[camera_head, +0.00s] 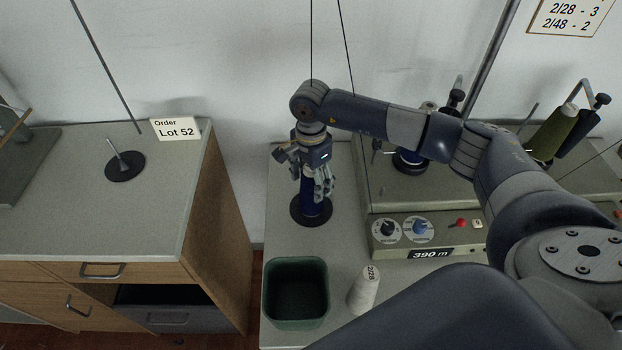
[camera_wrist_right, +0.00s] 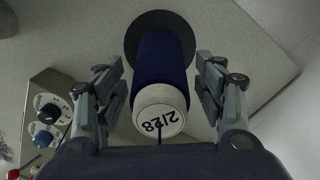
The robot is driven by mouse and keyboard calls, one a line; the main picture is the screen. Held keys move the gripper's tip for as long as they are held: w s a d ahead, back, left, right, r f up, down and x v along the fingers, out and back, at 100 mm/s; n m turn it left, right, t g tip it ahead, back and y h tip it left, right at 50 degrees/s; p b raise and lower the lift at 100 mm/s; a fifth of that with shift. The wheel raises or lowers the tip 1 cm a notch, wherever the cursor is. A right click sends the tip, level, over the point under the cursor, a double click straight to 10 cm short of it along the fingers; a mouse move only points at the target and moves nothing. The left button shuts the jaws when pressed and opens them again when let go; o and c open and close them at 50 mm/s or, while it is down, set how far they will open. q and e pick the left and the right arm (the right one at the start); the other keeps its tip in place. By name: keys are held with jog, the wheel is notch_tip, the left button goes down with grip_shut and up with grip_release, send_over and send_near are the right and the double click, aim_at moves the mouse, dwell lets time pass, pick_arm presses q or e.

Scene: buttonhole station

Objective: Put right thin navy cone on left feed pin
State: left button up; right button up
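A navy cone (camera_head: 314,207) stands on a round black base at the back left of the right-hand table. In the right wrist view the navy cone (camera_wrist_right: 160,62) shows a white top end marked 2/28. My right gripper (camera_head: 318,188) is above and around its upper part, pointing down. In the wrist view the right gripper's fingers (camera_wrist_right: 160,75) stand apart on both sides of the cone, with gaps visible. An empty upright pin (camera_head: 121,160) on a black disc stands on the left cabinet top. My left gripper is not in view.
A dark green bin (camera_head: 296,292) and a white cone (camera_head: 364,290) stand at the table's front. A control box (camera_head: 428,236) reading 390 m is to the right. An "Order Lot 52" card (camera_head: 175,129) stands on the cabinet. A gap separates cabinet and table.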

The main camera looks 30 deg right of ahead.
jog(key=shift+r, duration=0.1)
notch_tip(320, 180, up, 12)
jog(key=shift+f, duration=0.1)
dwell(0.5)
dwell(0.5)
